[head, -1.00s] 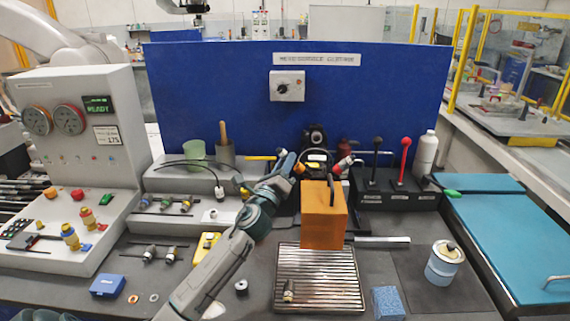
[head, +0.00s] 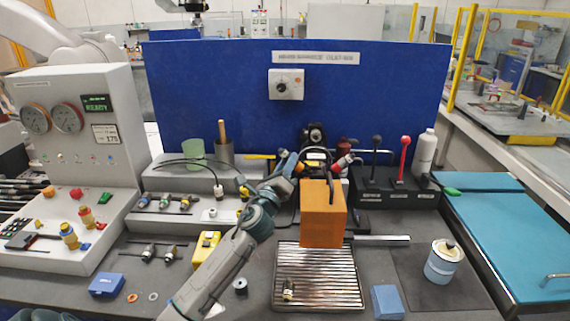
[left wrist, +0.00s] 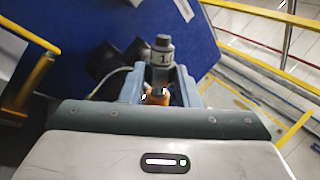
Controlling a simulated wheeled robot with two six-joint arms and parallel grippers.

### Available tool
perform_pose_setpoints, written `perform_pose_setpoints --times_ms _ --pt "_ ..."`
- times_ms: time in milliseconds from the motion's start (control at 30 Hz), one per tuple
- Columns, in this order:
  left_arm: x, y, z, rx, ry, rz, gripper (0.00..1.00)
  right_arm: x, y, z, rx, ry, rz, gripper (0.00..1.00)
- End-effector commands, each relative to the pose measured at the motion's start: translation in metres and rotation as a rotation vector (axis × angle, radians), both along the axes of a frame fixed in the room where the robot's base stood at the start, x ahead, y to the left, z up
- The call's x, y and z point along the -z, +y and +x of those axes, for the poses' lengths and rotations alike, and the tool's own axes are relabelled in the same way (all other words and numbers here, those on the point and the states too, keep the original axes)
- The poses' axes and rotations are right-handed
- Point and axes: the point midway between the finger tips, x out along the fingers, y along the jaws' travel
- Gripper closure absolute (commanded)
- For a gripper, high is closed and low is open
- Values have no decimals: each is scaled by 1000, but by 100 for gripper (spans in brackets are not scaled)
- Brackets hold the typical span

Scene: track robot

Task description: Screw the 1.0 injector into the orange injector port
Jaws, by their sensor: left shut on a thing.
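My left gripper (head: 287,163) is at the upper left of the orange block (head: 322,218) in the head view. In the left wrist view my left gripper (left wrist: 160,90) is shut on a grey cylindrical injector (left wrist: 162,56) with a white label that seems to read 1.0. A small orange part (left wrist: 157,97) shows between the fingers, below the injector. It may be the orange port, but I cannot tell whether the injector touches it or is seated in it. The injector is too small to make out in the head view.
Spare injectors lie on the grey step (head: 153,214) at left. A slatted metal tray (head: 335,290) is in front of the orange block, with a blue block (head: 387,302) to its right.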

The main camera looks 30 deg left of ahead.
Motion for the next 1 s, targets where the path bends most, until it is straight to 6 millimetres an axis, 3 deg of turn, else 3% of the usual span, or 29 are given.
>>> perform_pose_setpoints --times_ms 467,500,633,1000 --pt "9 -7 5 -1 1 0 95 5 -1 0 0 0 -1 50" --pt "9 -8 5 -1 1 0 70 5 -1 0 0 0 -1 50" --pt "9 -7 5 -1 1 0 46 4 -1 0 0 0 -1 50" --pt "13 -8 -1 0 1 1 46 8 3 0 1 0 3 50"
